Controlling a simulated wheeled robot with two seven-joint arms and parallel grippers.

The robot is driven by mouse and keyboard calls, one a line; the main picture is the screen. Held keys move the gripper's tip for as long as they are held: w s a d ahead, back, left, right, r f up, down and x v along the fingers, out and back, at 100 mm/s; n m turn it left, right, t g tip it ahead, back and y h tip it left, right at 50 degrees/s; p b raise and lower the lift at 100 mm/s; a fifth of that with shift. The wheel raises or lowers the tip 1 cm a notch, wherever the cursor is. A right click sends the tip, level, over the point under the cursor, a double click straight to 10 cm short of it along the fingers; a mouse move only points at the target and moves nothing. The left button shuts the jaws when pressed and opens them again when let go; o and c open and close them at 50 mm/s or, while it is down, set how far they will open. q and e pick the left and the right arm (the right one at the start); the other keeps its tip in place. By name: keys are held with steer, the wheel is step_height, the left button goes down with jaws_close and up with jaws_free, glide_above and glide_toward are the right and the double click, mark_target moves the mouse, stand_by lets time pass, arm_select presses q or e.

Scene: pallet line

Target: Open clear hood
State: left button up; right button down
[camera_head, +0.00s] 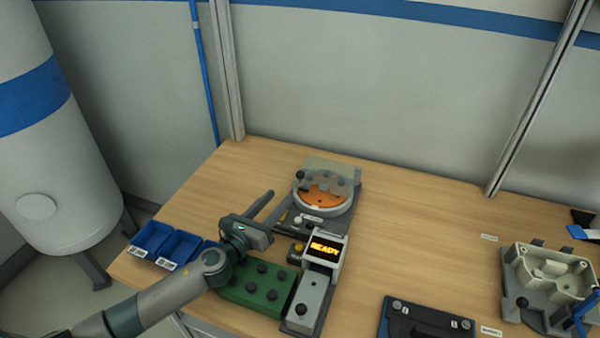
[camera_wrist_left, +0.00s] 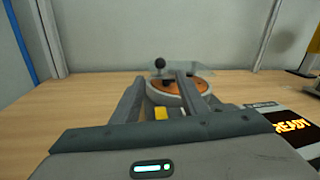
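The clear hood (camera_head: 335,184) is a see-through grey cover with a black knob (camera_head: 300,175) at its left. It sits over the orange disc (camera_head: 322,199) of a round grey fixture; its exact tilt is hard to tell. In the left wrist view the hood (camera_wrist_left: 197,72) and knob (camera_wrist_left: 160,63) show straight ahead, beyond the fingers. My left gripper (camera_head: 275,204) is open and empty, in front and left of the fixture, apart from the knob. In the wrist view its two fingers (camera_wrist_left: 157,88) stand apart.
A display reading READY (camera_head: 325,248) stands in front of the fixture. A green block with black knobs (camera_head: 262,290) and blue bins (camera_head: 152,238) lie near my left arm. A black tray (camera_head: 425,322) and grey casting (camera_head: 548,280) are at right. The table's middle right is clear.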

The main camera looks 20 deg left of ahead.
mark_target(298, 177)
arm_select(q)
steer(key=p+x, duration=0.1)
steer(key=x, duration=1.1)
steer(key=shift+w+d+p, duration=0.1)
steer(key=shift+w+p, duration=0.2)
steer(key=shift+w, duration=0.1)
jaws_close()
